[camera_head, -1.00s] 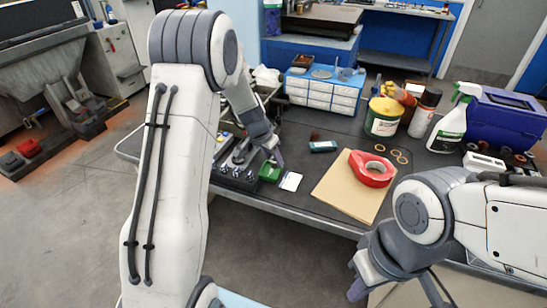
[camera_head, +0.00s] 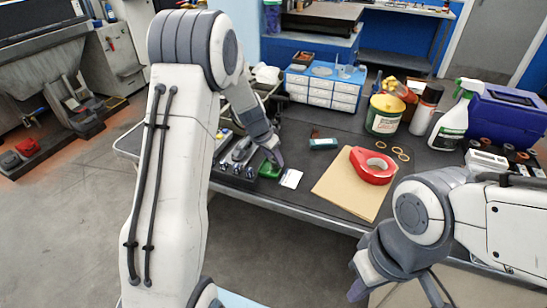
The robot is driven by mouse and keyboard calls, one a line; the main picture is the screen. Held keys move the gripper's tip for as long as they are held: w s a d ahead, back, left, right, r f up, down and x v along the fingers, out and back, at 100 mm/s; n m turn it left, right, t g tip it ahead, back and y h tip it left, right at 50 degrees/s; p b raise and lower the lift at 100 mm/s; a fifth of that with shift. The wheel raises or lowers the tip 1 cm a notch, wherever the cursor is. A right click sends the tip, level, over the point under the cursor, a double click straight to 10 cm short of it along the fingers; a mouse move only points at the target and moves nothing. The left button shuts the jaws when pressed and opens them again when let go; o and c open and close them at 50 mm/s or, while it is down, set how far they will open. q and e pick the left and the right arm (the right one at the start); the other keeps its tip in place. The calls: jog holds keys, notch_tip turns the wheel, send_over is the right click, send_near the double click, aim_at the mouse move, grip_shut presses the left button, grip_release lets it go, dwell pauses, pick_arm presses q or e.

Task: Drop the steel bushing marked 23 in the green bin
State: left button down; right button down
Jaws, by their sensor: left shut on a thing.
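The small green bin (camera_head: 267,170) stands near the table's front edge, left of a white card, partly covered by my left gripper. My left gripper (camera_head: 277,160) points down over the bin's right side. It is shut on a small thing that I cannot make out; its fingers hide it. No number 23 can be read in this view. Small metal parts (camera_head: 237,169) stand in the dark tray just left of the bin. My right gripper (camera_head: 395,292) is low at the front right, off the table, its fingers spread apart and empty, partly cut off by the frame.
The white card (camera_head: 290,179) lies right of the bin. A teal box (camera_head: 323,143) lies behind. A blue drawer unit (camera_head: 325,88), paint can (camera_head: 384,115), spray bottle (camera_head: 451,122) and blue toolbox (camera_head: 507,115) stand further back.

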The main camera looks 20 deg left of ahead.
pick_arm(q)
jog(key=shift+f, duration=0.2)
jog(key=shift+c, duration=1.6)
grip_release()
jog(key=v, duration=1)
jog(key=shift+r, duration=0.2)
jog(key=shift+r, duration=0.1)
